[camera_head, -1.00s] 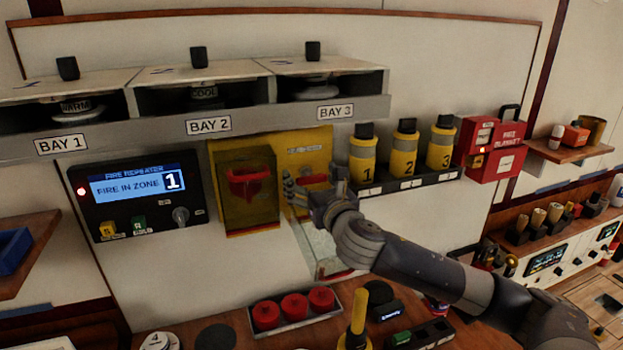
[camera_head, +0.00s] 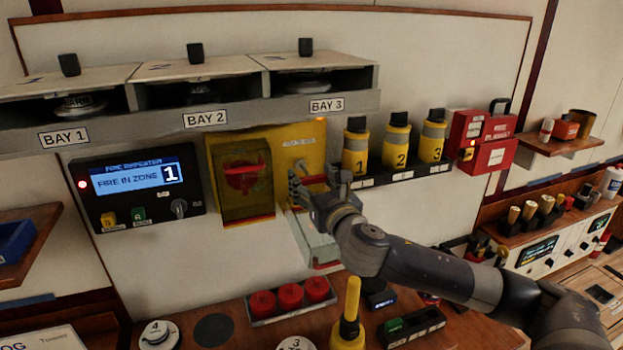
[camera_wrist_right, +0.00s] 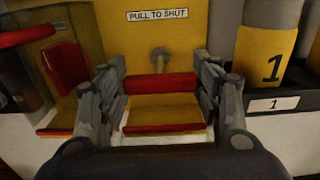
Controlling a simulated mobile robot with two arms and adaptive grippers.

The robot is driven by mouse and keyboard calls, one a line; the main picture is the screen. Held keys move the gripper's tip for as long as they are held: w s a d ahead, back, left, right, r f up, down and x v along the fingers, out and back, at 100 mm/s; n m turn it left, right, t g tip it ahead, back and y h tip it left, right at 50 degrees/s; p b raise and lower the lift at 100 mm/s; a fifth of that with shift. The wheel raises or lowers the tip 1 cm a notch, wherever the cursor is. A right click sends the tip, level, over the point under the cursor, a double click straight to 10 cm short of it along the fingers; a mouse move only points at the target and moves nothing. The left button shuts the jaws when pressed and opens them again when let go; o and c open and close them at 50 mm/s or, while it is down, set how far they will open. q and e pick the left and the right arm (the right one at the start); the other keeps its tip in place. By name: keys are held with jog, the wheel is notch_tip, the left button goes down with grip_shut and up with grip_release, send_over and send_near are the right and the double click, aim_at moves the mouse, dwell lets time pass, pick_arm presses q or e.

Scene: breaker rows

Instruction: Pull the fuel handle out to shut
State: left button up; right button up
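The fuel handle (camera_head: 313,179) is a red horizontal bar on a yellow panel; it also shows in the right wrist view (camera_wrist_right: 160,83). A "PULL TO SHUT" label (camera_wrist_right: 157,15) sits above it, and a grey round stem shows just behind the bar. My right gripper (camera_head: 320,185) is at the bar, and its fingers (camera_wrist_right: 160,85) stand wide apart on either side, one at each end. I cannot tell whether they touch the bar ends. My left gripper is not in view.
A transparent yellow cover (camera_head: 246,205) with another red handle behind it is close left of my gripper. A pale flap (camera_head: 318,240) with a red edge hangs below. Yellow numbered bottles (camera_head: 396,148) stand close right. A tray of red caps (camera_head: 290,312) is below.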

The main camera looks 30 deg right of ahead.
jog(key=o, duration=0.4)
jog(key=shift+s, duration=0.15)
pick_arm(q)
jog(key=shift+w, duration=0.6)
pick_arm(e)
jog(key=v, duration=0.7)
jog(key=shift+s, duration=0.15)
jog(key=shift+a+f, duration=0.1)
